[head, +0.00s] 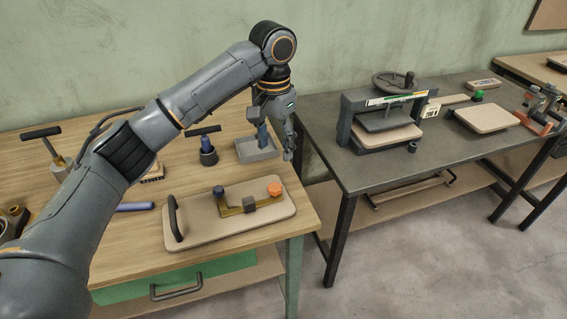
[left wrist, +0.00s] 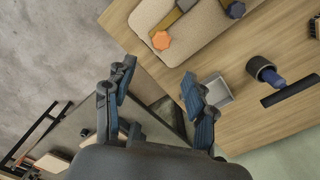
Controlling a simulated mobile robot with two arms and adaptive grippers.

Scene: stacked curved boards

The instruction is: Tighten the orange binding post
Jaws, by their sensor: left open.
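The orange binding post (head: 274,188) is a faceted knob at the right end of a brass bar on a beige board (head: 210,234) with a black handle. A dark blue knob (head: 218,190) stands at the bar's other end, with a grey block (head: 249,204) between. My left gripper (head: 277,140) is open and empty, above and behind the board, over the table's right edge. In the left wrist view the orange post (left wrist: 161,40) lies beyond the open fingers (left wrist: 158,82), apart from them. My right gripper is not in view.
A grey tray (head: 258,153) sits under the gripper in the picture. A black cup with a blue-handled tool (head: 208,152) stands left of it. A dark table (head: 400,178) with a press (head: 385,110) stands to the right across a gap. Wood right of the board is clear.

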